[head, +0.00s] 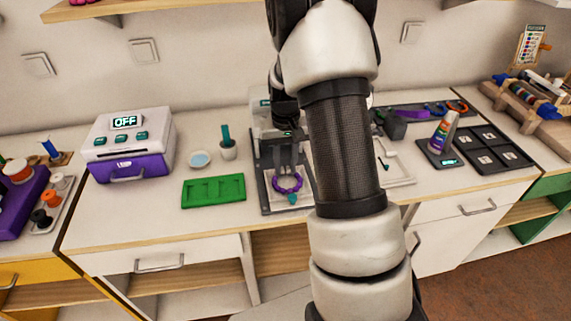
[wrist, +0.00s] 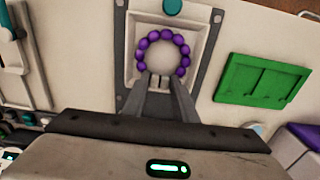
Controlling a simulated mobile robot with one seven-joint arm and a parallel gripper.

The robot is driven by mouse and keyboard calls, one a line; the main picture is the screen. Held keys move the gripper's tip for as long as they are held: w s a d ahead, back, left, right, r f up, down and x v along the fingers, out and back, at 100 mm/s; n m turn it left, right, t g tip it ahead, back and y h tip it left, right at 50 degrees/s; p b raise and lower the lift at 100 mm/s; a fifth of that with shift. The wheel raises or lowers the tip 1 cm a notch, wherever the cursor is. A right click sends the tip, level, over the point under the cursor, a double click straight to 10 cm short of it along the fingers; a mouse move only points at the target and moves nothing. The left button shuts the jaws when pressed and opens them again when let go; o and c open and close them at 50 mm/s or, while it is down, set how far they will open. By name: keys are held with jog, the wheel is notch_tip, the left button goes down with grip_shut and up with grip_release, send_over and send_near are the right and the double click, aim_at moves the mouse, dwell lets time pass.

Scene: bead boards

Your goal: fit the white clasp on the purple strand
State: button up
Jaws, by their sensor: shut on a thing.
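The purple strand (wrist: 167,35) lies as a ring of round beads on a pale board in a grey frame. In the wrist view its gap faces my fingers. The strand also shows in the head view (head: 276,185), below my gripper (head: 286,168). My gripper's fingertips (wrist: 163,80) are close together at the gap, between the strand's two ends. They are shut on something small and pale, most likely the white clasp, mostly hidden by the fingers. I cannot tell whether it touches the end beads. A teal piece (wrist: 172,7) sits at the board's edge beyond the ring.
A green tray (head: 213,190) lies left of the board.

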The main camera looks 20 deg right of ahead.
aim_at(285, 170)
jog(key=shift+s+a+f, duration=0.1)
jog(key=shift+s+f, duration=0.15)
jog(key=shift+f, duration=0.2)
jog(key=shift+s+a+f, duration=0.1)
jog(key=shift+s+f, duration=0.1)
jog(key=shift+f, duration=0.25)
jog(key=o, duration=1)
jog(key=shift+c, duration=1.2)
jog(key=shift+o, duration=0.5)
jog(key=shift+w+d+r+p, duration=0.15)
jog(key=shift+r+p, duration=1.05)
jog(key=shift+r, duration=0.7)
jog(key=shift+w+r+p, duration=0.15)
jog(key=shift+r+p, duration=1.05)
jog(key=shift+r, duration=0.65)
jog(key=s+a+r+t+p, duration=0.1)
jog(key=s+a+r, duration=0.1)
jog(key=r, duration=0.5)
jog(key=s+a+r+p, duration=0.1)
jog(key=r+p, duration=0.1)
jog(key=r, duration=0.4)
jog(key=s+a+r+n+t+p, duration=0.1)
jog(key=s+a+r+t+p, duration=0.1)
jog(key=s+r, duration=0.8)
jog(key=s+a+r+n+t+p, duration=0.1)
jog(key=s+a+r+p, duration=0.3)
jog(key=s+r, duration=0.6)
jog(key=shift+s+a+t, duration=0.15)
jog(key=shift+a+t, duration=0.45)
jog(key=shift+t, duration=0.1)
